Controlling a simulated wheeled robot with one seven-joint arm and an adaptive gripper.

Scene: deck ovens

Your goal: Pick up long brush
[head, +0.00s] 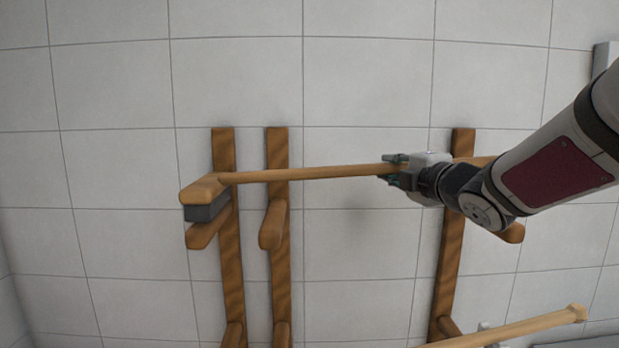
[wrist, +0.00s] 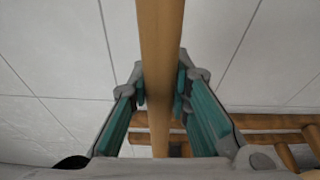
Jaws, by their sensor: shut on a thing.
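The long brush (head: 310,173) has a thin wooden handle running nearly level across the head view. Its wooden head with dark grey bristles (head: 207,211) is at the left end, beside the left rack post and just above a peg. My gripper (head: 392,172) is shut on the handle toward its right part, near the right post. In the wrist view the handle (wrist: 160,70) passes between the two teal-padded fingers (wrist: 161,90). Part of the handle is hidden behind my gripper and wrist. Whether the brush still touches the pegs is hard to tell.
Wooden rack posts with pegs stand against the tiled wall: two at left (head: 229,270) (head: 280,290) and one at right (head: 450,265). Another wooden pole (head: 510,327) lies lower right. A grey box edge shows at upper right (head: 604,57). The wall above is clear.

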